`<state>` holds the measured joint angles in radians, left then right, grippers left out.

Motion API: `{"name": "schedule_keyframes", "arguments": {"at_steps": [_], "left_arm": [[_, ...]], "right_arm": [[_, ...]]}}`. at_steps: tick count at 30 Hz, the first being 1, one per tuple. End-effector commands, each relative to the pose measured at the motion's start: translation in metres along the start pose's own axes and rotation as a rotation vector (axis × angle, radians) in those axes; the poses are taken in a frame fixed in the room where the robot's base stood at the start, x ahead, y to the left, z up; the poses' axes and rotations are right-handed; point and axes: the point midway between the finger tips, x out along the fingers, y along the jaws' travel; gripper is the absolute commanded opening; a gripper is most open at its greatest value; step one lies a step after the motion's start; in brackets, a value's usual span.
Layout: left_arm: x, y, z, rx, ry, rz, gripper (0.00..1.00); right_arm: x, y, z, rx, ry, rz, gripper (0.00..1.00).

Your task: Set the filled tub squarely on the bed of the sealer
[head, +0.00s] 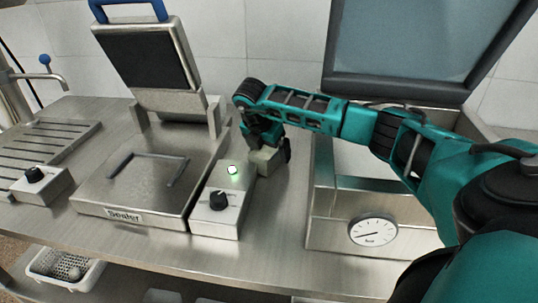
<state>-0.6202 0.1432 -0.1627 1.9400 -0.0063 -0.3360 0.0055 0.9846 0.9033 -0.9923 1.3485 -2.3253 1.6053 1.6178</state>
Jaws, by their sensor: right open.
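The sealer (112,203) stands left of centre on the steel counter, with its name on the front and its hinged lid (148,60) raised. Its flat bed (128,190) carries a dark bracket-shaped outline and looks empty. I see no filled tub in this view. My left gripper is out of view.
A steel machine with a round dial (373,230) and a raised grey lid (420,45) stands on the right, under my right arm. A slotted drain area (50,140) and a knob box (40,185) lie left. A white perforated basket (45,262) sits below the counter.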

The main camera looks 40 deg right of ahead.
Motion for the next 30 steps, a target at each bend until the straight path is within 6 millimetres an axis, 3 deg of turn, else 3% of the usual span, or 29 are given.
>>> {"name": "schedule_keyframes", "arguments": {"at_steps": [11,30], "left_arm": [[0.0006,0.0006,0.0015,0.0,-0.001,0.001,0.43],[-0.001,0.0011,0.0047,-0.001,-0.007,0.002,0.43]], "right_arm": [[0.0017,0.0,-0.0008,0.0,0.0,0.0,0.96],[0.0017,0.0,-0.0007,0.0,0.0,0.0,0.35]]}}
